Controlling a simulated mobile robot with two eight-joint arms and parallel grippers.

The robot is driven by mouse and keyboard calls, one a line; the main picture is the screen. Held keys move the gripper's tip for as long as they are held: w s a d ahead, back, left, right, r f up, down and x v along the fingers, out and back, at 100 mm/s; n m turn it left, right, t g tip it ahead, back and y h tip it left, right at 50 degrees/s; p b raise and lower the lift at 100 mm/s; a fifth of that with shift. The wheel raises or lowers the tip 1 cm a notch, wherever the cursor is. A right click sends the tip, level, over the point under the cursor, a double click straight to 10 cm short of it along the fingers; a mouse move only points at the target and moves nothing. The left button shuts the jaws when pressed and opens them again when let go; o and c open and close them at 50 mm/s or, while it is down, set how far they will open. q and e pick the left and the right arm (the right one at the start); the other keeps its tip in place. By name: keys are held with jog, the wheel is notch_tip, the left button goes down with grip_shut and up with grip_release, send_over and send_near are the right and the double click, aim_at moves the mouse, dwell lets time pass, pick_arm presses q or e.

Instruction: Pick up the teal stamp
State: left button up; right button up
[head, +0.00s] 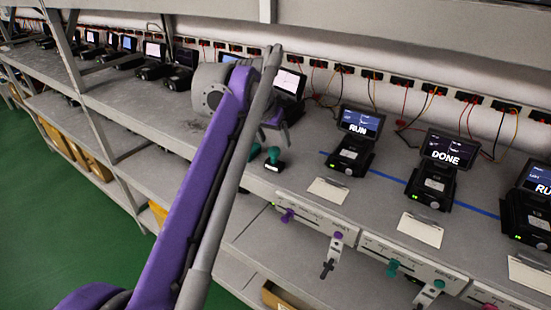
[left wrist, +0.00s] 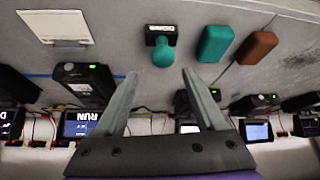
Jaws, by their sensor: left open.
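The teal stamp (head: 274,157) stands on the grey bench top, just beyond my left arm in the head view. In the left wrist view the teal stamp (left wrist: 163,50) shows a round teal knob and a black base with white lettering. My left gripper (left wrist: 160,73) is open, and the knob appears between and just past its fingertips. Nothing is held. In the head view my left gripper (head: 276,131) is partly hidden behind my own arm, close to the stamp. My right gripper is not in view.
A teal block (left wrist: 214,43) and a brown block (left wrist: 256,47) lie beside the stamp. A blank card (left wrist: 56,27) lies on the other side. Devices with screens (head: 351,140) stand along the bench, with cables behind. Sliders on panels (head: 318,221) line the front edge.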

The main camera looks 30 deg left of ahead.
aim_at(273, 149)
pick_arm(q)
jog(key=shift+s+x, duration=0.2)
jog(key=shift+x, duration=1.75)
jog(key=f, duration=0.2)
jog(key=w+f, duration=0.1)
jog(key=shift+a+f, duration=0.2)
jog(key=shift+a, duration=0.1)
jog(key=shift+w+f, duration=0.4)
jog(key=shift+f, duration=0.05)
jog(key=shift+s, duration=0.1)
grip_shut()
